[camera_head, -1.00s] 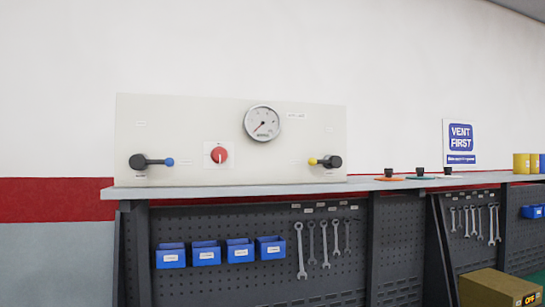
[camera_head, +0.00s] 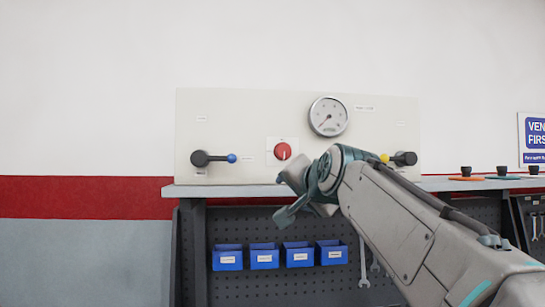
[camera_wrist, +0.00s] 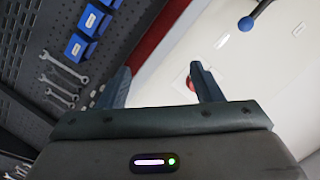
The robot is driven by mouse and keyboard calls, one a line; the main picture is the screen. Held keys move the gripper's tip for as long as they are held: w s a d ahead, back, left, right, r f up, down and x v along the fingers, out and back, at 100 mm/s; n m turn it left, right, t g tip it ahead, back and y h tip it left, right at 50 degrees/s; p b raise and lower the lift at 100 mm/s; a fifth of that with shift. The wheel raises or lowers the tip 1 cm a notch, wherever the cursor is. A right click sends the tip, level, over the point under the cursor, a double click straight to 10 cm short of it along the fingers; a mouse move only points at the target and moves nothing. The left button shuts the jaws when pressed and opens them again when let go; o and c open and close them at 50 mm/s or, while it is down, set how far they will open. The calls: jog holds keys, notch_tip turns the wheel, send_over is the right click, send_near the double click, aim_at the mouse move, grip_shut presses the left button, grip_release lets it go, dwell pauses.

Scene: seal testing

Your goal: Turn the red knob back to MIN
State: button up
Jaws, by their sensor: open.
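The red knob (camera_head: 283,151) sits on a white square plate on the pale panel (camera_head: 240,110), below a round gauge (camera_head: 328,117). It has a light mark on its face; the setting labels are too small to read. My gripper (camera_head: 281,202) is in front of the bench, below the knob and apart from it in the picture. In the wrist view my gripper (camera_wrist: 158,75) shows two spread fingers with nothing between them. The red knob (camera_wrist: 190,83) is partly hidden there behind the right finger.
The bench top (camera_head: 230,190) juts out below the panel. Blue bins (camera_head: 264,256) and wrenches (camera_head: 363,262) hang underneath.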

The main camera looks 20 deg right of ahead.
aim_at(285, 150)
notch_tip(285, 150, up, 9)
jog(key=d+m+t+h, duration=0.1)
jog(key=d+m+t, duration=0.1)
jog(key=w+p, duration=0.1)
jog(key=w, duration=0.3)
jog(key=w+d+p, duration=0.1)
jog(key=w+p, duration=0.1)
jog(key=w, duration=0.3)
jog(key=w+p, duration=0.1)
jog(key=w, duration=0.4)
jog(key=shift+d+p, duration=0.3)
jog(key=shift+p, duration=0.05)
jog(key=shift+s, duration=0.1)
jog(key=c, duration=0.9)
